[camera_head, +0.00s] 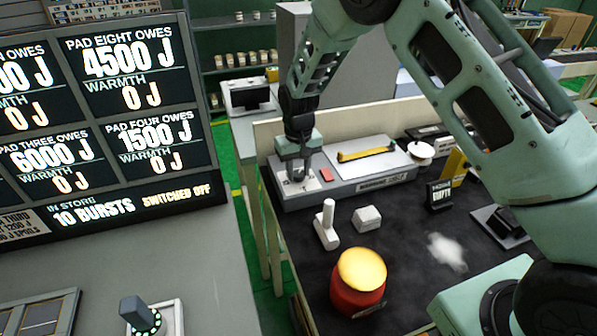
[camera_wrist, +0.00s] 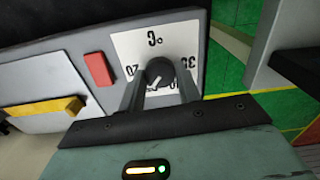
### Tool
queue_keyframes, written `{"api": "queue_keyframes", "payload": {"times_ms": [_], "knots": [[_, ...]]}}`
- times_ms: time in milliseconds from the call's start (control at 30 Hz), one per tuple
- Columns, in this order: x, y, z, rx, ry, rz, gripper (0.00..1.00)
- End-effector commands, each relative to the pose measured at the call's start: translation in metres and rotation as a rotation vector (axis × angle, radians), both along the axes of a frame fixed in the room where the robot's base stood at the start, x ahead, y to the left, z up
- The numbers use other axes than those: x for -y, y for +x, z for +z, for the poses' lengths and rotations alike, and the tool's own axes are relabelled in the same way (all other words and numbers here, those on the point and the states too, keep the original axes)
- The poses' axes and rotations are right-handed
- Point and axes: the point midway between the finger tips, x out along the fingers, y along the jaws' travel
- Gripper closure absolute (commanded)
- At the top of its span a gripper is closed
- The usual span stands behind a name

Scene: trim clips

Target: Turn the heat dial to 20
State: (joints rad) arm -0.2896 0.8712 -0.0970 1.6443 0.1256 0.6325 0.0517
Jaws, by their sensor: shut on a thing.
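The heat dial is a dark round knob (camera_wrist: 160,68) on a white scale plate (camera_wrist: 128,45), which reads upside down in the wrist view. A "20" shows left of the knob, a "30" to its right and a partly covered number below it. A pale pointer mark shows on the knob's lower left, below the "20"; its exact reading is unclear. My gripper (camera_wrist: 160,82) is shut on the knob, one finger on each side. In the head view my gripper (camera_head: 298,168) reaches down onto the plate at the left end of the grey machine (camera_head: 345,183), hiding most of the dial.
A red button (camera_head: 326,174) sits right beside the scale plate. A yellow bar (camera_head: 366,154) lies across the machine's top. A white T-shaped piece (camera_head: 326,227), a pale block (camera_head: 367,218) and a red-yellow drum (camera_head: 358,283) stand in front. A display board (camera_head: 130,205) stands at left.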

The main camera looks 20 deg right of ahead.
Motion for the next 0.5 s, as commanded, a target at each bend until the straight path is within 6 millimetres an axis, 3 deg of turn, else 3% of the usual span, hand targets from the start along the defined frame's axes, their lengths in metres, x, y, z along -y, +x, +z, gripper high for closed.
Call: {"api": "queue_keyframes", "payload": {"times_ms": [500], "knots": [[0.0002, 0.0008, 0.0011, 0.003, 0.0, -0.485, 0.89]]}}
